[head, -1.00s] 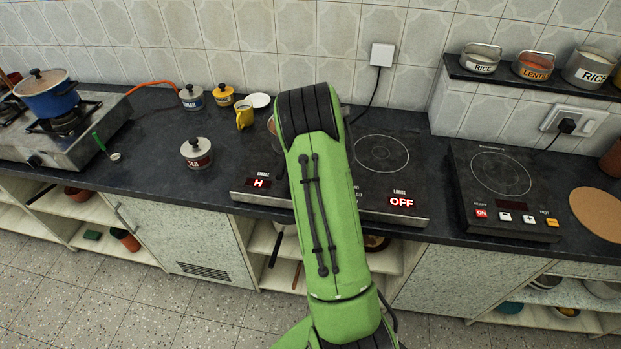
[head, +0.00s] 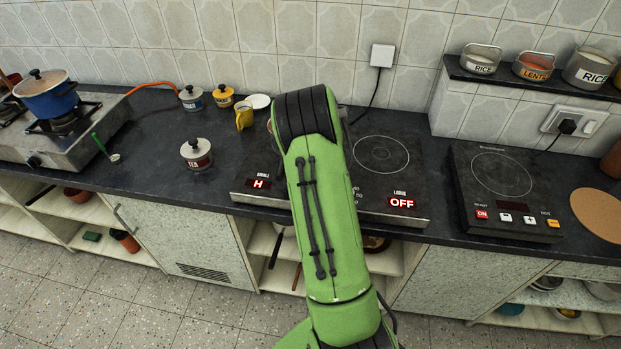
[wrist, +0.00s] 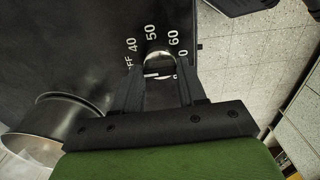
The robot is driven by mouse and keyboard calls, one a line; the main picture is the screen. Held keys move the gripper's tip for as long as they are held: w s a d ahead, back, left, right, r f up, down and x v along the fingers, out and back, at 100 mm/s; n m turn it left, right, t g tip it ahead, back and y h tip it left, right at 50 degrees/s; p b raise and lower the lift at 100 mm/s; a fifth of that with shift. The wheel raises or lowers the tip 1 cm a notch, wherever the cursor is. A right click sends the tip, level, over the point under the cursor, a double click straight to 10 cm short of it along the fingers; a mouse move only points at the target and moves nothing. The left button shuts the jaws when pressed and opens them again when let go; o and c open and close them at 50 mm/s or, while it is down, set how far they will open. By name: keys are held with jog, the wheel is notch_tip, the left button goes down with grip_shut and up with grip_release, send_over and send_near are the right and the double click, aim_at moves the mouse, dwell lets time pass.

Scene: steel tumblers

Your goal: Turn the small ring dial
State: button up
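The small ring dial (wrist: 158,60) shows in the wrist view as a pale ring on the dark hob panel, with printed marks OFF, 40, 50 and 60 around it. My gripper (wrist: 159,70) is at the dial, its two fingers apart on either side of the ring. I cannot make out firm contact of either finger with the ring. In the head view my green arm hides the dial and the gripper. The two-zone hob (head: 402,165) shows a red H on its left display (head: 258,184) and OFF on its right display (head: 402,203).
A steel vessel (wrist: 45,130) stands close to the gripper at the left of the wrist view. A lidded tea pot (head: 196,154) and yellow mug (head: 243,116) stand left of the hob. A separate single cooker (head: 503,205) is to the right.

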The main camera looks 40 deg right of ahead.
jog(key=o, duration=0.4)
jog(key=shift+o, duration=0.2)
notch_tip(320, 180, up, 16)
jog(key=p, duration=0.3)
jog(key=shift+f, duration=0.1)
jog(key=s+a+r+m+t, duration=0.1)
jog(key=s+a+r+m, duration=0.1)
jog(key=a+r, duration=0.45)
jog(key=s+a+r+m+t, duration=0.1)
jog(key=s+a+r+t, duration=0.2)
jog(key=a, duration=0.6)
jog(key=s+a+m, duration=0.2)
jog(key=s+a, duration=0.3)
jog(key=s, duration=0.3)
jog(key=s+a+m+t, duration=0.1)
jog(key=s+a+m, duration=0.1)
jog(key=s+a, duration=0.4)
jog(key=shift+s+f+m+t, duration=0.3)
jog(key=shift+s+f+m, duration=0.15)
jog(key=shift+s, duration=0.7)
